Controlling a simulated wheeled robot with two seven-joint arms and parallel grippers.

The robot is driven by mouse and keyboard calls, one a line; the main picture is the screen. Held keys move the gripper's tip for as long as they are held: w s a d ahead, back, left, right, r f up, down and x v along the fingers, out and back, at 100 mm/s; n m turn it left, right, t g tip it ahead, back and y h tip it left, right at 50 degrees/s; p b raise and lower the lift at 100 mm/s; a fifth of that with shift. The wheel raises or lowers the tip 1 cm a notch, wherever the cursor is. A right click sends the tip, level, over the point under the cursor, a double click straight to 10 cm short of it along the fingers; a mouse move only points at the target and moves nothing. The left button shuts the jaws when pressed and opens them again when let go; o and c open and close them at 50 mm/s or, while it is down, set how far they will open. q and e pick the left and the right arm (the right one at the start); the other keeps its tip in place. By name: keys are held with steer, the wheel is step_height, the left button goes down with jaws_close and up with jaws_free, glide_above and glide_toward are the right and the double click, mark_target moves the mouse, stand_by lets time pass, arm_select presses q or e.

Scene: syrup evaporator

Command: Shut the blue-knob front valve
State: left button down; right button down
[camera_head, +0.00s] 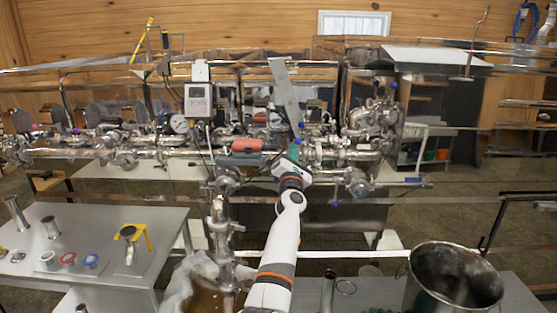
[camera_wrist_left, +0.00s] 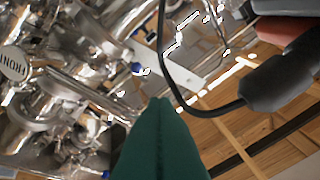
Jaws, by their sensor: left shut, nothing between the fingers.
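Several small blue knobs show on the steel pipework, and I cannot tell for sure which one is the front valve's. One blue knob (camera_head: 297,141) is at the foot of a long flat grey plate (camera_head: 285,92), just beyond my left gripper (camera_head: 294,153). In the left wrist view, the green fingers (camera_wrist_left: 160,103) are shut and empty. A blue knob (camera_wrist_left: 136,67) beside a pale flat bar lies ahead of them, apart in the picture. My right gripper is out of view.
A red-and-grey handle (camera_head: 247,145) is close left of my gripper; a black cable (camera_wrist_left: 165,70) crosses the wrist view. A steel pot (camera_head: 452,278) stands at lower right. A side table (camera_head: 100,255) with fittings is at lower left.

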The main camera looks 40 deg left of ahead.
arm_select(q)
steer(key=shift+w+d+r+m+p, duration=0.25)
steer(key=shift+d+m, duration=0.15)
steer(key=shift+m, duration=0.2)
steer(key=shift+w+d+r+m+p, duration=0.25)
steer(key=shift+d+m, duration=0.1)
steer(key=shift+m, duration=0.25)
steer(key=shift+w+d+m+p, duration=0.3)
steer(key=shift+d+m, duration=0.15)
steer(key=shift+m, duration=0.25)
